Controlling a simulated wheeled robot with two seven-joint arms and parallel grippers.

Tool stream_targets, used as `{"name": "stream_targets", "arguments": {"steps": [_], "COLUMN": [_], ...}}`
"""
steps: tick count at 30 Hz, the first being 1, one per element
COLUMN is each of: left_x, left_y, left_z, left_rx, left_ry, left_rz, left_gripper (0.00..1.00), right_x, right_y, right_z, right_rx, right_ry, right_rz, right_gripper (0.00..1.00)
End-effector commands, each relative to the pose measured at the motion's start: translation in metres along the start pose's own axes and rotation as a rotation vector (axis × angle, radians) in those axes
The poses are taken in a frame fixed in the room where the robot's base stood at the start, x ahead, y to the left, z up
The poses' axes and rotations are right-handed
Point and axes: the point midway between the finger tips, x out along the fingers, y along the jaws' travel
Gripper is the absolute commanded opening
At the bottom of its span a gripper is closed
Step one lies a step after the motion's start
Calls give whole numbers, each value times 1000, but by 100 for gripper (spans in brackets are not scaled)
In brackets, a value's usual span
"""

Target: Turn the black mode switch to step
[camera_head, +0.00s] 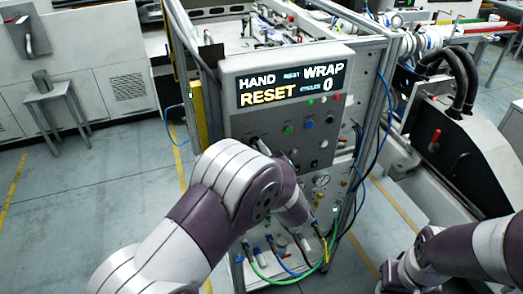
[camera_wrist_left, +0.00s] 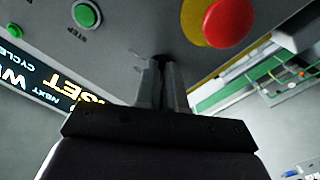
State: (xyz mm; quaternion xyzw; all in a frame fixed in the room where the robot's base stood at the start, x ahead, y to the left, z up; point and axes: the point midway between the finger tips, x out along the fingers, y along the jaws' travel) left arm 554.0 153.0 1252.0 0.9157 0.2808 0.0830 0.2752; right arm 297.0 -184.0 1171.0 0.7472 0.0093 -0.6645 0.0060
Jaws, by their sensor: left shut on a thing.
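The grey control panel (camera_head: 232,120) stands in the middle of the head view. Its display (camera_head: 292,86) reads HAND, WRAP, RESET and a 0.
In the left wrist view a green button (camera_wrist_left: 87,13) beside the word STEP and a red mushroom button (camera_wrist_left: 230,20) on yellow flank the fingers. Cables and hoses (camera_head: 325,245) hang below the panel. My right arm is at lower right, with its gripper out of sight.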

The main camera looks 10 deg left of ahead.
Motion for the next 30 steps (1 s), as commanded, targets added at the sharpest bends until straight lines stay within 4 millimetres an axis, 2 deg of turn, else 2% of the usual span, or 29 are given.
{"name": "stream_targets", "arguments": {"steps": [18,30], "left_x": [1,1], "left_y": [4,5], "left_z": [-6,-6], "left_rx": [572,854], "left_ry": [11,14], "left_rz": [2,1], "left_gripper": [0,0], "right_x": [-20,-33], "right_y": [0,0], "right_z": [-2,-4], "right_rx": [0,0], "right_ry": [0,0], "right_rz": [0,0], "right_gripper": [43,43]}}
